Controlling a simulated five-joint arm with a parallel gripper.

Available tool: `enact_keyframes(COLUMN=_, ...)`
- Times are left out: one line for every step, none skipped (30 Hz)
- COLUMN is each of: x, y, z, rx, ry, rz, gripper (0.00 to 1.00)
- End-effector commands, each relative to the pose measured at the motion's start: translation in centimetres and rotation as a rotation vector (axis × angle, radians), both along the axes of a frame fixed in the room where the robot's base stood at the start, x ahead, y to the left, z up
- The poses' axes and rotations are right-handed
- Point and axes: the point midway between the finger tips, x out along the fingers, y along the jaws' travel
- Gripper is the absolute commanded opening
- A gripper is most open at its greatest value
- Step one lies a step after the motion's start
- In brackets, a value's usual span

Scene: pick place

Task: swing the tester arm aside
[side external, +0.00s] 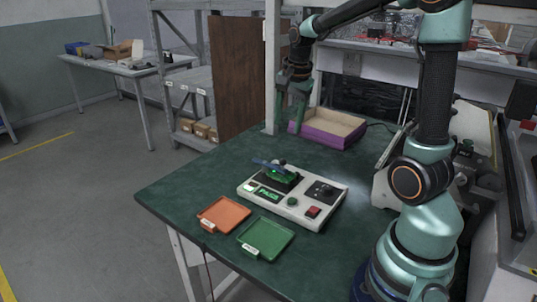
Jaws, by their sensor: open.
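The tester (293,196) is a white box on the green table, with a green lit PASS display, a black knob panel and a red button. On its left part a dark fixture holds something green, and the blue tester arm (268,165) lies across above it. My gripper (291,118) hangs pointing down behind the tester, above the table's back edge, left of the purple box. It is open and empty, well apart from the tester arm. Fine detail of the tester arm is too small to tell.
An orange tray (223,214) and a green tray (266,238) lie in front of the tester. A purple open box (328,128) stands at the back of the table (185,180). My arm's base stands at the right. The table's left part is clear.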

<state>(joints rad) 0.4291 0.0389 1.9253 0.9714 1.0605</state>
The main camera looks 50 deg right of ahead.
Motion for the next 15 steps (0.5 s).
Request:
enact_keyframes(x=-0.3, y=1.5, z=0.8, rx=-0.022, ry=-0.016, rz=0.094, gripper=0.59)
enact_keyframes(x=-0.5, y=2.5, z=1.2, rx=-0.037, ry=-0.024, rz=0.159, gripper=0.59)
enact_keyframes(x=-0.9, y=3.8, z=1.8, rx=-0.059, ry=-0.035, rz=0.25, gripper=0.59)
enact_keyframes(x=-1.2, y=4.8, z=2.1, rx=-0.076, ry=-0.045, rz=0.322, gripper=0.59)
enact_keyframes(x=-1.6, y=5.8, z=2.5, rx=-0.095, ry=-0.054, rz=0.395, gripper=0.59)
enact_keyframes(x=-2.1, y=7.0, z=2.8, rx=-0.119, ry=-0.065, rz=0.492, gripper=0.59)
enact_keyframes(x=-2.5, y=7.9, z=3.1, rx=-0.139, ry=-0.074, rz=0.562, gripper=0.59)
enact_keyframes(x=-3.0, y=8.8, z=3.2, rx=-0.159, ry=-0.083, rz=0.633, gripper=0.59)
enact_keyframes(x=-3.6, y=9.9, z=3.5, rx=-0.187, ry=-0.096, rz=0.727, gripper=0.59)
enact_keyframes(x=-4.0, y=10.8, z=3.6, rx=-0.207, ry=-0.104, rz=0.798, gripper=0.59)
enact_keyframes(x=-4.5, y=11.6, z=3.7, rx=-0.228, ry=-0.113, rz=0.866, gripper=0.59)
enact_keyframes(x=-5.1, y=12.5, z=3.7, rx=-0.258, ry=-0.124, rz=0.955, gripper=0.59)
enact_keyframes(x=-5.6, y=13.2, z=3.7, rx=-0.277, ry=-0.131, rz=1.017, gripper=0.59)
enact_keyframes(x=-6.0, y=13.8, z=3.7, rx=-0.298, ry=-0.14, rz=1.076, gripper=0.59)
enact_keyframes(x=-6.5, y=14.5, z=3.7, rx=-0.324, ry=-0.15, rz=1.148, gripper=0.59)
